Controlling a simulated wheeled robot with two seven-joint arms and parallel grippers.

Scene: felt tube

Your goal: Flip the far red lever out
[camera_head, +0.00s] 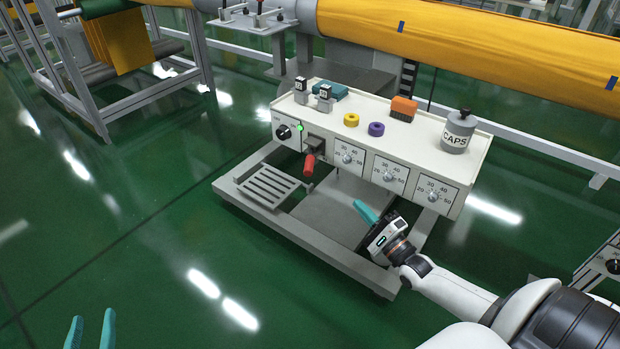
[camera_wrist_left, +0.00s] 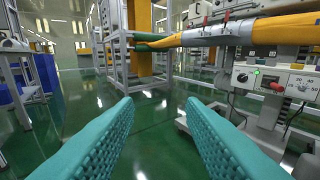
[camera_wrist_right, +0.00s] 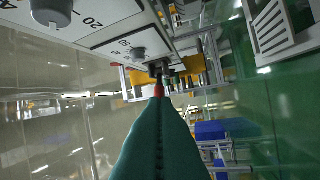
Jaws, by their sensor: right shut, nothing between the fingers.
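A red lever handle (camera_head: 309,165) hangs out and down from a dark bracket on the front of the white control box. It also shows in the left wrist view (camera_wrist_left: 277,86), and its red end (camera_wrist_right: 158,90) shows just past my right fingertips in the right wrist view. My right gripper (camera_head: 360,206) is shut and empty, low in front of the box, to the right of the lever and apart from it. My left gripper (camera_head: 91,320) is open and empty at the lower left, far from the box. Small levers (camera_head: 259,10) stand on a plate farther back; their colours are hard to tell.
The white box (camera_head: 430,130) carries dials, a green light (camera_head: 300,127), yellow and purple rings, an orange-brown brush and a grey CAPS pot (camera_head: 459,131). A slatted step (camera_head: 268,186) and frame lie below. A yellow roll (camera_head: 450,40) runs behind. The green floor at left is clear.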

